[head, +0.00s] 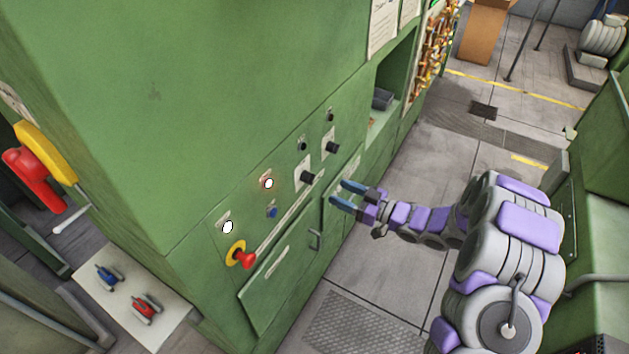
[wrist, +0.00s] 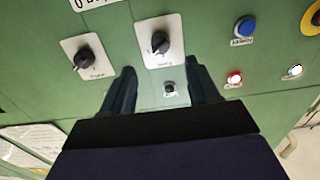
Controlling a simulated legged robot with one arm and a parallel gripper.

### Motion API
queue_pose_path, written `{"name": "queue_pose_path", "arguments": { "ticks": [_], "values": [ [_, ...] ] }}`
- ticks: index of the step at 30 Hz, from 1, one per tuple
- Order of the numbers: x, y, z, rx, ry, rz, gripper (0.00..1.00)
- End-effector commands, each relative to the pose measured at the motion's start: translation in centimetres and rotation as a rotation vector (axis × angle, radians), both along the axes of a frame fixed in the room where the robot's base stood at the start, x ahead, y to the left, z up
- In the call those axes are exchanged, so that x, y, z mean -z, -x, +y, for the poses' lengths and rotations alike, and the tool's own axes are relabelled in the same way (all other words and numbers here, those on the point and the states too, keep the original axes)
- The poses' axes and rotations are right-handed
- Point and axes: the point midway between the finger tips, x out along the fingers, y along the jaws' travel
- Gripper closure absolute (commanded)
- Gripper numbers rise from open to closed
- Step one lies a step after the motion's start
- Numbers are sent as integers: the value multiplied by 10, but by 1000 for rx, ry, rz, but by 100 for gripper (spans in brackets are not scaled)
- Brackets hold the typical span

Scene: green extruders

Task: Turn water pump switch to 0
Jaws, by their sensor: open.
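Two black rotary switches on pale plates sit on the green panel: a nearer one (head: 307,178) and a farther one (head: 331,148). In the wrist view the nearer switch (wrist: 160,43) lies just beyond and between my fingertips, and the other switch (wrist: 84,58) is to their left. Their labels are too small to read, so I cannot tell which is the water pump switch. My gripper (head: 337,193) is open and empty, with its blue-grey fingers pointing at the panel, apparently short of the switch. It also shows in the wrist view (wrist: 160,70).
A small black knob (wrist: 169,88) shows between my fingers. A blue button (head: 272,212), white lights (head: 268,183) and a red emergency stop (head: 243,256) are nearby. A handle (head: 315,239) projects from the panel below.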

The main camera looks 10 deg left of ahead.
Motion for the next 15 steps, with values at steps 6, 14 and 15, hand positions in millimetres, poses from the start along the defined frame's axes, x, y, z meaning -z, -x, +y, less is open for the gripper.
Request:
{"name": "queue_pose_path", "arguments": {
  "ticks": [6,14,15],
  "values": [
    [0,-9,34,-4,-1,-1,40],
    [0,-21,70,-3,1,-2,40],
    [0,-23,74,-2,1,-2,40]
  ]
}}
